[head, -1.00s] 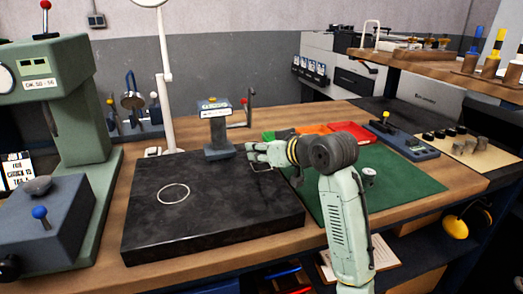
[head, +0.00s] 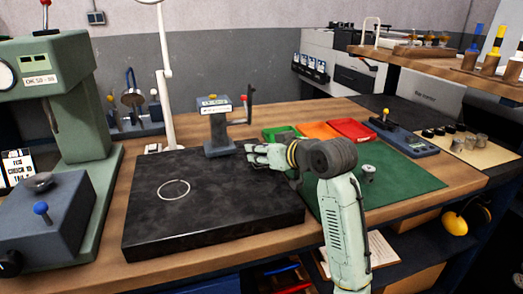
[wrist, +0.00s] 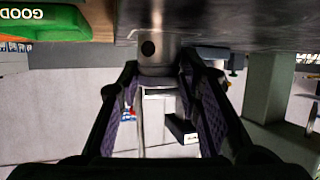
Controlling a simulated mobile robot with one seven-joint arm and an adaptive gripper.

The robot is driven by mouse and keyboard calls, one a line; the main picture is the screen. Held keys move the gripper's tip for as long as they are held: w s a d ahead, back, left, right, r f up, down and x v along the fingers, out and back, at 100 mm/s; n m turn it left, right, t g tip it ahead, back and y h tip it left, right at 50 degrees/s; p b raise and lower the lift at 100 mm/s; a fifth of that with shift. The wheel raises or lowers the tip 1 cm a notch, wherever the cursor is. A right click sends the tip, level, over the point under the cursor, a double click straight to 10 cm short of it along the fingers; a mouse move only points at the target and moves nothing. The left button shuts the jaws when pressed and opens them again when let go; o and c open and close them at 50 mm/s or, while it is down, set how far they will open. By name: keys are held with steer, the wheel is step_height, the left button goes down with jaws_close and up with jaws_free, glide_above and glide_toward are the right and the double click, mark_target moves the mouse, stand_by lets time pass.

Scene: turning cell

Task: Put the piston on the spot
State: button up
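The piston (wrist: 157,58) is a grey metal cylinder with a dark round hole in its side. In the wrist view it sits between the two fingertips of my gripper (wrist: 160,72), which look closed against its sides. The dark plate lies right by its end; I cannot tell if they touch. In the head view my gripper (head: 254,152) is low over the back right part of the black plate (head: 225,222) and mostly hides the piston. The spot, a white ring (head: 160,193), lies empty on the plate, left of my gripper.
A small blue-grey stand (head: 218,130) is just behind the plate, close to my gripper. A green press (head: 85,130) stands at the left. A green mat (head: 400,185) with a small metal part (head: 369,172) lies at the right. Coloured trays (head: 318,131) are behind it.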

steer(key=o, duration=0.3)
steer(key=shift+s+a+f, duration=0.1)
steer(key=shift+a+f, duration=0.05)
steer(key=shift+f, duration=0.75)
steer(key=shift+r, duration=0.1)
steer(key=shift+r+p, duration=0.3)
steer(key=shift+d+r, duration=0.2)
steer(key=shift+d, duration=0.05)
steer(key=b+v, duration=0.1)
steer(key=v, duration=0.3)
steer(key=b+v, duration=0.1)
steer(key=v, duration=0.3)
steer(key=r+b+v, duration=0.1)
steer(key=v, duration=0.3)
steer(key=shift+a, duration=0.15)
